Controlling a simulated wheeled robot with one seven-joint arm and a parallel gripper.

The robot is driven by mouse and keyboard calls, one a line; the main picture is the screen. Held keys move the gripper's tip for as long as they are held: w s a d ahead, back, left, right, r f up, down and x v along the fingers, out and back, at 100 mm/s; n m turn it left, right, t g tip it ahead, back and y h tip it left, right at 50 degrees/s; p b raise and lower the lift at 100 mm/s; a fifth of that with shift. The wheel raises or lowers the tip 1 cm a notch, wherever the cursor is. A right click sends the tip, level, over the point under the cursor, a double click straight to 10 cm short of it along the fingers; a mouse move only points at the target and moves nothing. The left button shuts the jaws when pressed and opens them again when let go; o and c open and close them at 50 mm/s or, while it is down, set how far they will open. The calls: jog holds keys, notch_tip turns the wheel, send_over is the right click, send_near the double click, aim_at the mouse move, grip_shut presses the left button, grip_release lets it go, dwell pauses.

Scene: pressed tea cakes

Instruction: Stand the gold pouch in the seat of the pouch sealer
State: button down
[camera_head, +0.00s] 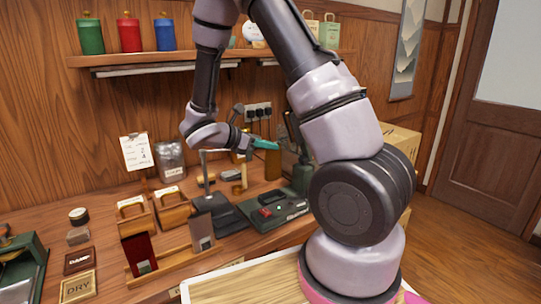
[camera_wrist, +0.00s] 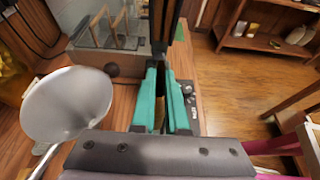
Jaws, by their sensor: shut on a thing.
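My gripper (camera_head: 268,145), with teal fingers, reaches to the right above the back of the bench. It is shut on what appears to be the gold pouch (camera_head: 272,164), a brownish-gold shape hanging below the fingertips. In the wrist view, the fingers (camera_wrist: 163,98) hide most of it. A dark green unit with a red switch and small lights (camera_head: 275,211), apparently the pouch sealer, sits below and in front of my gripper. My arm partly covers this area, and I cannot make out the seat or any contact with it.
A wooden rack (camera_head: 172,262) at the front holds a dark red pouch (camera_head: 139,252) and a grey pouch (camera_head: 201,231). A pale funnel-shaped object (camera_wrist: 68,103) is close on the left in the wrist view. A shelf (camera_head: 160,58) runs along the wall above.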

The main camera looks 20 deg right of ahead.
aim_at(265, 170)
jog(key=shift+f, duration=4.3)
jog(key=c, duration=0.8)
grip_release()
jog(key=shift+c, duration=0.2)
jog(key=shift+a, duration=0.1)
